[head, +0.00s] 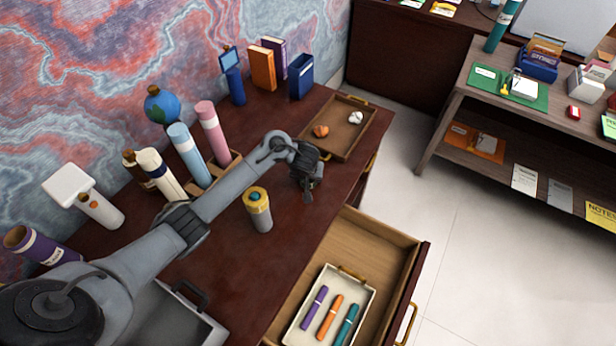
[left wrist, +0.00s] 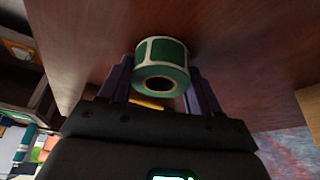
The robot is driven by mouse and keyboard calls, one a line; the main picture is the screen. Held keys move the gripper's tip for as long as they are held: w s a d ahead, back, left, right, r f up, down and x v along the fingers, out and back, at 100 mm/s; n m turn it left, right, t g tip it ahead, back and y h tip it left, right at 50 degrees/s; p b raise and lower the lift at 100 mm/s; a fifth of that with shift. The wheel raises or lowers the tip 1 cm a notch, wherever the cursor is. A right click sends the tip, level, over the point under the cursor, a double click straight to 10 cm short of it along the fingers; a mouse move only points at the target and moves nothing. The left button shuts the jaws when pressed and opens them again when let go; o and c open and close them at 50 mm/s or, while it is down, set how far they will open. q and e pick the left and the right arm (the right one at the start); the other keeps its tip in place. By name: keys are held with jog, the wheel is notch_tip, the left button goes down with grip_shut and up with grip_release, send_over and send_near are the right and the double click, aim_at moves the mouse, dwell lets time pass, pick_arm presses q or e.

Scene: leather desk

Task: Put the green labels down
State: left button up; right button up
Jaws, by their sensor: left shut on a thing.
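The green labels (left wrist: 165,52) are a roll with white-edged green labels and a hollow core, seen in the left wrist view. My left gripper (left wrist: 160,82) is shut on the roll, with a purple finger on each side of it. The reddish-brown desk top (left wrist: 240,50) is close behind the roll; I cannot tell whether they touch. In the head view my left gripper (head: 307,190) is over the desk's right part, and the roll is hidden. My right gripper is not in view.
A wooden tray (head: 356,104) with an orange and a white item lies behind the gripper. A yellow-topped grey cylinder (head: 258,213) stands to its left. An open drawer (head: 398,243) holds a white tray with three markers.

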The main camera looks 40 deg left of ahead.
pick_arm(q)
jog(key=shift+f, duration=0.15)
jog(key=o, duration=1)
jog(key=shift+o, duration=0.2)
